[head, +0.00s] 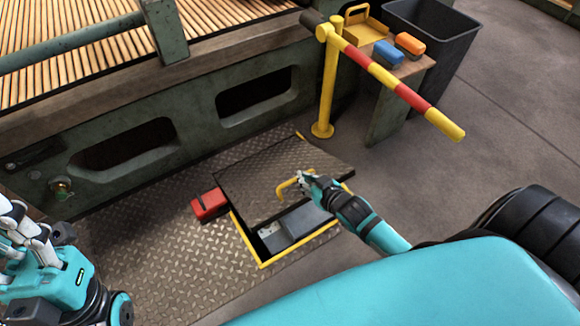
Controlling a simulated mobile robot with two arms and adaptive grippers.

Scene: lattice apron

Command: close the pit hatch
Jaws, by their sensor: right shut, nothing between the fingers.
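The pit hatch (255,180) is a dark diamond-plate lid with a yellow bar handle (289,187). It covers the far part of a yellow-edged floor opening (262,264), and the near part shows a grey box (295,224) inside. I cannot tell how far the lid is tilted. My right gripper (303,178) is shut and empty at the handle's right end, close to it; I cannot tell if they touch. My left gripper (20,215) is at the left edge, partly cut off, away from the hatch; its finger state is unclear.
A red block (210,204) sits on the plate floor just left of the opening. A yellow post (328,85) with a red-and-yellow barrier arm (400,88) stands behind right. A small table (395,95) holds blue and orange items and a yellow tray. A black bin (435,40) stands beyond.

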